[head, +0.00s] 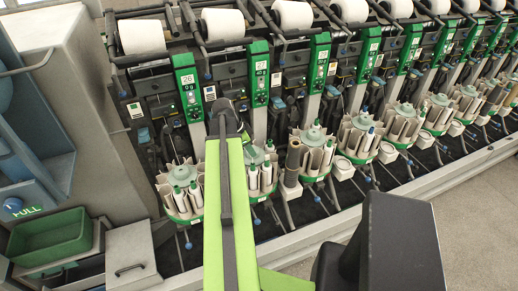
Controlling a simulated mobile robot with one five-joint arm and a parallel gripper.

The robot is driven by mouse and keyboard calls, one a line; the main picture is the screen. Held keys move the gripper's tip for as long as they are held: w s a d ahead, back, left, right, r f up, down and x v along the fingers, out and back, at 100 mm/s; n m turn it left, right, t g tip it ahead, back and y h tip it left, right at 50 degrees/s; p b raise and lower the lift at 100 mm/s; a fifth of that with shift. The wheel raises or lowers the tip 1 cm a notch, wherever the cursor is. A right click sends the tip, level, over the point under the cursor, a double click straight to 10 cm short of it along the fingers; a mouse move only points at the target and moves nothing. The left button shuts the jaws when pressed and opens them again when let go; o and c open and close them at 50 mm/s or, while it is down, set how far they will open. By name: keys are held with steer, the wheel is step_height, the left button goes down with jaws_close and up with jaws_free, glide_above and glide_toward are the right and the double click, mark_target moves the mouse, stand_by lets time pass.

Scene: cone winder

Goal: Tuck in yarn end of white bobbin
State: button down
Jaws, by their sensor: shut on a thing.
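My gripper (228,112) is a dark shape at the far end of my green arm, in front of the winding units numbered 26 and 27. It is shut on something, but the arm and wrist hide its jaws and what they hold. Pale bobbins stand in the round magazine with a green base (182,213) left of my arm. More pale bobbins (267,175) stand in the magazine just right of my arm. I cannot tell which one is the white bobbin. No loose yarn end can be made out.
White yarn cones (141,32) sit along the top of the machine. More bobbin magazines (314,148) run to the right. A green bin (47,240) and a grey box (132,258) stand at the lower left. Bare floor (470,225) lies at the lower right.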

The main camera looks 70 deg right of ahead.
steer(key=shift+f+b, duration=1.8)
steer(key=shift+f+b, duration=0.55)
steer(key=c, duration=0.9)
jaws_free()
steer(key=shift+c, duration=0.2)
step_height(320, 180, up, 7)
steer(key=p, duration=0.7)
